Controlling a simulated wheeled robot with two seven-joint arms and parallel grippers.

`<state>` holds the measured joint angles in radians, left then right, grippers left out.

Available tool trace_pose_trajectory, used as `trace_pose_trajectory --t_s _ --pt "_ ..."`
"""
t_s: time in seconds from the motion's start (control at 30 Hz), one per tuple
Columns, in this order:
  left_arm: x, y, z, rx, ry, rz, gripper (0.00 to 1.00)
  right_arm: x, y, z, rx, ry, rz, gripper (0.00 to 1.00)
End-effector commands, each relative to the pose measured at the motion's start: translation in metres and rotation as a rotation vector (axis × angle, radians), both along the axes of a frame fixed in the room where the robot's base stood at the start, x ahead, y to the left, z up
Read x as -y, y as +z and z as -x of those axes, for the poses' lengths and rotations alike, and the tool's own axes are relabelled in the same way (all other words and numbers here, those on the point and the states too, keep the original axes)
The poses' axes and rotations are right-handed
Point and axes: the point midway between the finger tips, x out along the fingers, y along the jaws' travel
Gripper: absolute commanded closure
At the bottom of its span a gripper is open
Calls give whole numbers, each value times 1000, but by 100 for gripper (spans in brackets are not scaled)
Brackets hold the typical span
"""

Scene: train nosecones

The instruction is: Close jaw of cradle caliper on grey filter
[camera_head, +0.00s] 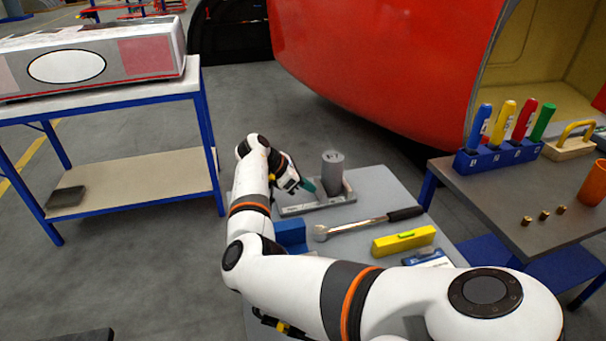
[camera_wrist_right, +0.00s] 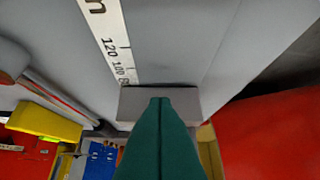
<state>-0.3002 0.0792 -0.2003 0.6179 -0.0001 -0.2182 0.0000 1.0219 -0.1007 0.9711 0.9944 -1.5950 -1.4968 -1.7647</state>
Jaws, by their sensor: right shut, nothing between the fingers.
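The grey filter (camera_head: 332,170) is a dark grey cylinder standing upright on the cradle caliper (camera_head: 340,198), a flat grey base on the small grey table. My right gripper (camera_head: 306,185) is beside the filter, on its left, low over the caliper. In the right wrist view its teal fingers (camera_wrist_right: 160,102) are together and empty, with their tips at a grey block (camera_wrist_right: 185,100) that looks like the caliper's jaw. Whether they touch it is unclear. A white scale (camera_wrist_right: 112,40) with numbers runs beyond the block. I cannot make out the filter in the wrist view. My left gripper is out of view.
On the small table, a wrench-like tool (camera_head: 365,224), a yellow level (camera_head: 403,240) and a blue block (camera_head: 291,235) lie in front of the caliper. A large red nosecone (camera_head: 385,60) stands behind. A side table (camera_head: 490,183) holds colored-handled tools in a blue rack (camera_head: 498,157).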

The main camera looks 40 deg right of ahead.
Motion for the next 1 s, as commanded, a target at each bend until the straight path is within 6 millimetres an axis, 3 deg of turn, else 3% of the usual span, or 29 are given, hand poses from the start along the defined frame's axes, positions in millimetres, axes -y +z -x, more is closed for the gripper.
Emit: trace_pose_trajectory --t_s 0.23,0.37,0.7,1.0 --pt "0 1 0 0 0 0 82 5 0 5 -8 -14 6 100" --pt "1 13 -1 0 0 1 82 -1 10 2 -8 -14 6 100" --pt "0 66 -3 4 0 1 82 -43 57 -23 -5 0 3 100" --pt "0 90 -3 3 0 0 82 -73 83 -40 -3 1 2 100"
